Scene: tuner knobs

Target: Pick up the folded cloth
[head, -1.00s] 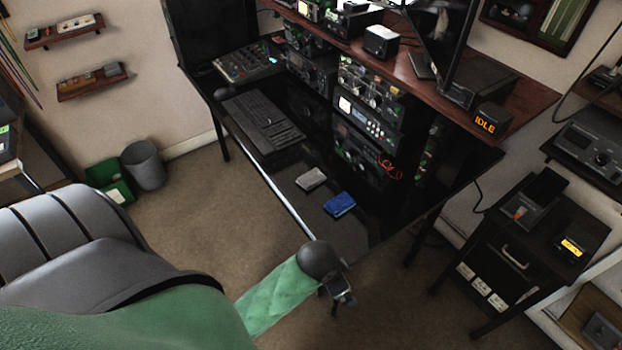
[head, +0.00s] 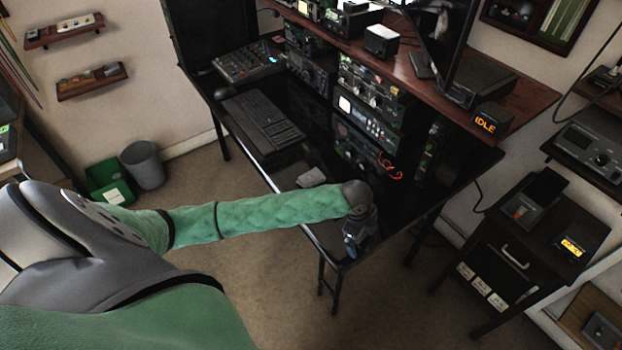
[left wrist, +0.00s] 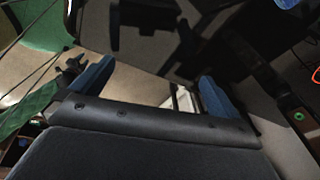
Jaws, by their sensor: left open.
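A small grey folded cloth (head: 311,176) lies flat on the dark desk near its front edge, partly behind my left forearm. A blue folded piece beside it is hidden behind my left arm in the head view. A bit of blue, probably that piece, shows at the top right edge of the left wrist view (left wrist: 287,3). My left gripper (head: 352,246) is over the desk's front right corner, to the right of the grey cloth. Its blue fingers are apart and empty in the left wrist view (left wrist: 156,88). My right gripper is not in view.
The desk (head: 335,238) carries a keyboard (head: 262,120) and stacked radio units (head: 365,125) behind the cloth area. A dark cabinet (head: 505,255) stands to the right. A grey bin (head: 143,165) is on the floor at left.

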